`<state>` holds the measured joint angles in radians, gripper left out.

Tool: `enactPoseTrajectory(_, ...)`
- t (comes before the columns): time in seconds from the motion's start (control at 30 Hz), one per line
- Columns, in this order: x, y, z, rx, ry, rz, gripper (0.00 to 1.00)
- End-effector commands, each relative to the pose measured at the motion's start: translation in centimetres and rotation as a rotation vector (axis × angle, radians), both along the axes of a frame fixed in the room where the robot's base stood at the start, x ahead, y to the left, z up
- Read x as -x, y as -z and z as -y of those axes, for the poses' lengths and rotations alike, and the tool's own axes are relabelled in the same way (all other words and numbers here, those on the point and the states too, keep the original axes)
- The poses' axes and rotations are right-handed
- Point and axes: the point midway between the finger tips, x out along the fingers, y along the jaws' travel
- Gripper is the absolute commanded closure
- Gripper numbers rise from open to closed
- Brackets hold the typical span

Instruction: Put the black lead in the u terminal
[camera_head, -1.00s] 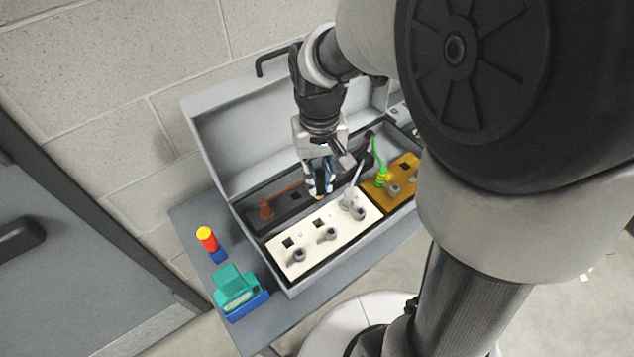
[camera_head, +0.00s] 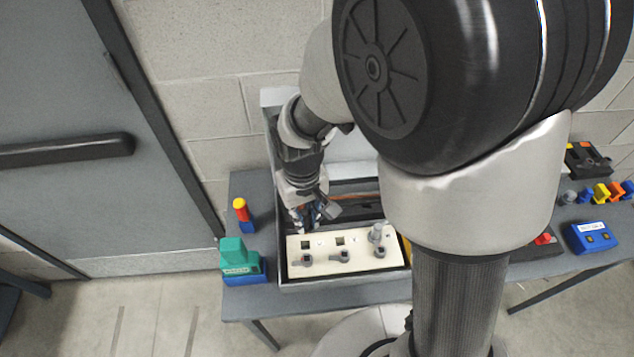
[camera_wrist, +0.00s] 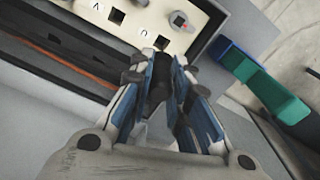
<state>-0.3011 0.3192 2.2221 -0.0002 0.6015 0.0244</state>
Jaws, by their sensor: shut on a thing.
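My gripper (camera_head: 306,222) is at the back left edge of the cream terminal block (camera_head: 350,261). In the wrist view, my gripper (camera_wrist: 168,65) is shut on the black lead (camera_wrist: 158,88), whose dark end shows between the blue-grey fingers. The u terminal is the square dark hole (camera_wrist: 162,43) beside the letter U, just beyond the fingertips. It also shows in the head view as the leftmost hole, the u terminal (camera_head: 306,245). The lead's tip looks short of the hole and apart from it. The V hole (camera_wrist: 116,17) is empty.
A grey lead (camera_head: 377,233) stands in the block's right terminal. Screw knobs (camera_head: 341,256) line the front. The open grey box's walls (camera_head: 281,262) surround the block. A teal and blue device (camera_head: 241,262) and a red-yellow lamp (camera_head: 241,211) stand left of the box.

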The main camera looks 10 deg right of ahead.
Motion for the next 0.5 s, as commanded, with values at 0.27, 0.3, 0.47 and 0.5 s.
enactPoseTrajectory(0.27,0.0,1.6,-0.1,-0.001,-0.003,0.002,1.0)
enactPoseTrajectory(0.3,0.0,1.9,-0.1,-0.001,-0.003,0.002,1.0)
enactPoseTrajectory(0.47,0.0,3.2,-0.1,0.0,-0.002,0.001,1.0)
enactPoseTrajectory(0.5,0.0,3.5,-0.1,0.0,-0.002,0.001,1.0)
